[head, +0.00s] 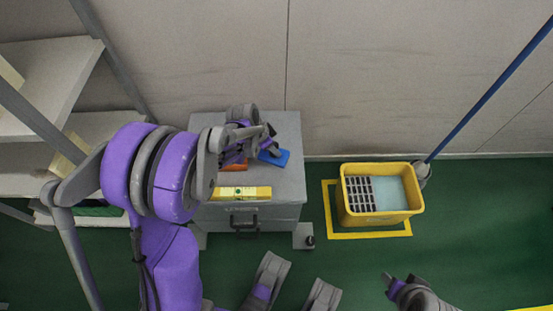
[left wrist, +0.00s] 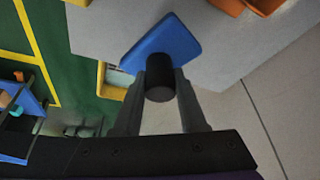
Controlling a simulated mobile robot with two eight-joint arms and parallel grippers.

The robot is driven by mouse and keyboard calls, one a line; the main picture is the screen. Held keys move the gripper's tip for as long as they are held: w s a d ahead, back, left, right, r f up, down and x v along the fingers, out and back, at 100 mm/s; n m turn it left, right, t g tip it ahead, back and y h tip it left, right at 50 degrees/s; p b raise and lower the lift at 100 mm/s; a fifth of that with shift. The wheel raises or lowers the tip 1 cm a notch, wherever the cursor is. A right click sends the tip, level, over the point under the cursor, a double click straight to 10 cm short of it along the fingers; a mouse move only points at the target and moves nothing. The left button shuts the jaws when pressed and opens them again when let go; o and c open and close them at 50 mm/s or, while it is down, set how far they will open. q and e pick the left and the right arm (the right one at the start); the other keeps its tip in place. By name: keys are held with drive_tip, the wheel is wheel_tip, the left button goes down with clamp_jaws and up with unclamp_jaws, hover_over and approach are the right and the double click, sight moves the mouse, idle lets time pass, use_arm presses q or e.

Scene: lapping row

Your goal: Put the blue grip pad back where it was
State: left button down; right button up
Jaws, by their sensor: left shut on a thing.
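The blue grip pad (head: 275,157) is a flat blue plate over the right part of the grey cabinet's top (head: 285,130). In the left wrist view the blue plate (left wrist: 165,42) has a black round handle (left wrist: 160,88). My left gripper (head: 268,138) is shut on that handle, with one finger on each side. The plate overlaps the cabinet top's edge in the wrist view; I cannot tell whether it touches the top. My right gripper (head: 398,282) is low at the right, over the floor, and too small to read.
An orange block (head: 236,166) lies left of the pad, partly hidden by my arm. A yellow level (head: 240,193) lies along the cabinet's front edge. A yellow mop bucket (head: 347,212) stands on the floor at right. Shelves (head: 50,80) stand at left.

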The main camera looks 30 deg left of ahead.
sight(273, 157)
use_arm(q)
drive_tip(key=shift+f+b, duration=0.75)
drive_tip(key=shift+f, duration=1.95)
drive_tip(key=shift+f, duration=0.2)
drive_tip(key=shift+c, duration=2.3)
unclamp_jaws()
drive_tip(key=shift+r, duration=0.2)
